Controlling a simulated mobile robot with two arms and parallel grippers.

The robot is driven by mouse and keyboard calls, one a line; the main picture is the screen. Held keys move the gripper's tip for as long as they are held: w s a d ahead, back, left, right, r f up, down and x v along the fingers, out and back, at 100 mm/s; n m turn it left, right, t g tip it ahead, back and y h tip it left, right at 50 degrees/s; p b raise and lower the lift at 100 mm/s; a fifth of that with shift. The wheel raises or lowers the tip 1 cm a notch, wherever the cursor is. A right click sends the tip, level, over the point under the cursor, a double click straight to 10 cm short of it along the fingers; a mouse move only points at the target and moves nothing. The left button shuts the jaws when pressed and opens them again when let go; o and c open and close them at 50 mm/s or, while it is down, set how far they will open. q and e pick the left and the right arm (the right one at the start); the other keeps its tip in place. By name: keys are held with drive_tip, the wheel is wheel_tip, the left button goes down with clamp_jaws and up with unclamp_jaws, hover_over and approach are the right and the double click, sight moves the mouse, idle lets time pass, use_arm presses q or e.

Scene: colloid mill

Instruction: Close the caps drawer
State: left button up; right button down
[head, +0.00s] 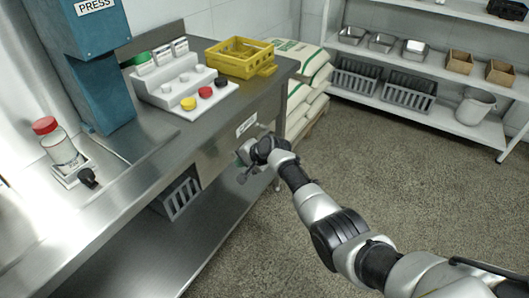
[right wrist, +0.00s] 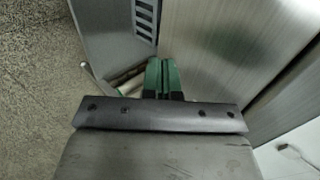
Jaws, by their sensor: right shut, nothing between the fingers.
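The steel drawer front (head: 222,152), taken as the caps drawer, is under the bench's right end. A white label (head: 246,125) shows on the bench front there; its text is too small to read. I cannot tell how far the drawer stands out. My right gripper (head: 243,158) is beside the drawer front, its arm coming in from the lower right. In the right wrist view its green fingers (right wrist: 161,75) are together and empty, close to a brushed metal panel (right wrist: 235,40). I cannot tell whether they touch it. My left gripper is not in view.
The steel bench top (head: 150,165) holds a yellow crate (head: 240,58), a stepped rack with coloured caps (head: 185,85), a red-capped bottle (head: 58,142) and a blue press (head: 95,70). A grey crate (head: 180,197) is on the lower shelf. White sacks (head: 308,90) stand behind. The floor at right is clear.

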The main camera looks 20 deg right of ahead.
drive_tip(key=p+v, duration=0.3)
drive_tip(key=v, duration=0.7)
drive_tip(key=s+d+f+n+g+h+p, duration=0.1)
drive_tip(key=s+d+f+n+g+h, duration=0.1)
drive_tip(key=s+f, duration=1.05)
drive_tip(key=s+d+f+n+g+h+p, duration=0.1)
drive_tip(key=s+d+f+n+h, duration=0.1)
drive_tip(key=s+f, duration=1.05)
use_arm(q)
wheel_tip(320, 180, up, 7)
drive_tip(key=p, duration=0.2)
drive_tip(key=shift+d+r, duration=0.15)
use_arm(e)
drive_tip(key=s+f+n+g, duration=0.1)
drive_tip(key=s+f, duration=0.4)
drive_tip(key=s, duration=0.5)
drive_tip(key=s+d+f+n+g+h, duration=0.1)
drive_tip(key=s+f+n, duration=0.3)
drive_tip(key=s, duration=0.7)
drive_tip(key=s+f+n+g+h, duration=0.1)
drive_tip(key=s+f+n, duration=0.2)
drive_tip(key=s+f, duration=0.3)
drive_tip(key=s, duration=0.4)
drive_tip(key=shift+s+d, duration=0.35)
drive_tip(key=shift+s, duration=0.05)
